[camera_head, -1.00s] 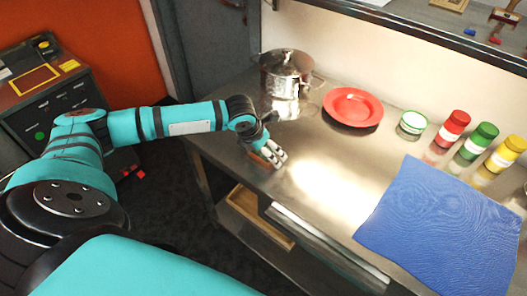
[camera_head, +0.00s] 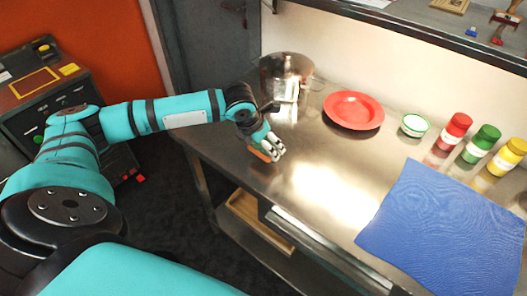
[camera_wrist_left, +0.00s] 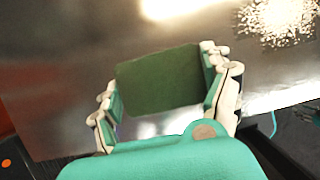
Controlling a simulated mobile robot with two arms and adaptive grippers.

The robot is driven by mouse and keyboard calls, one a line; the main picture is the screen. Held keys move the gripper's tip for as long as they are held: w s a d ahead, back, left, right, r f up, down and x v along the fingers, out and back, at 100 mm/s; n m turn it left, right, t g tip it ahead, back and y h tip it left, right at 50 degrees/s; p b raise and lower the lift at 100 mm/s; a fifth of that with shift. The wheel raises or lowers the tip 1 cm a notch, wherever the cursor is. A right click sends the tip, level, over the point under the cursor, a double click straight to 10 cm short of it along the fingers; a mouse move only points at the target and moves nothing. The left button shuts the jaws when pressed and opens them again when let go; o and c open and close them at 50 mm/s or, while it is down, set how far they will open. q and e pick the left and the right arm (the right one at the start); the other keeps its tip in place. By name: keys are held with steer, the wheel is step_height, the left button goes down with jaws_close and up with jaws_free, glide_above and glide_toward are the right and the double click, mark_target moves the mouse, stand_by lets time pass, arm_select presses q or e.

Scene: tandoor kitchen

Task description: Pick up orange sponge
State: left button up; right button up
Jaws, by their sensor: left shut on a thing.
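The orange sponge (camera_head: 259,155) shows as a small orange strip under my left gripper (camera_head: 268,148) in the head view, near the counter's front left edge. Most of it is hidden there by the fingers. In the left wrist view its dark green face (camera_wrist_left: 158,82) fills the space between the fingers, which press on its two ends. My left gripper is shut on it, over the steel counter (camera_head: 300,165). The gap between sponge and counter is hard to judge. My right gripper is not in view.
A steel pot (camera_head: 284,78) stands behind the gripper. A red plate (camera_head: 354,109), a small green-rimmed bowl (camera_head: 414,125), red (camera_head: 453,132), green (camera_head: 480,144) and yellow (camera_head: 506,156) bottles and a blue mat (camera_head: 435,228) lie to the right. The counter's middle is bare.

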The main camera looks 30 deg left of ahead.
arm_select(q)
steer(key=s+d+b, duration=0.1)
steer(key=s+d, duration=0.1)
steer(key=d, duration=0.2)
steer(key=s+d, duration=0.3)
steer(key=d, duration=0.2)
steer(key=s+d+r+b, duration=0.1)
steer(key=s+d, duration=0.2)
steer(key=d, duration=0.1)
steer(key=shift+d+b, duration=0.25)
steer(key=shift+b, duration=0.1)
steer(key=shift+s+d+r, duration=0.1)
steer(key=shift+s, duration=0.05)
steer(key=c, duration=0.4)
steer(key=shift+o, duration=0.2)
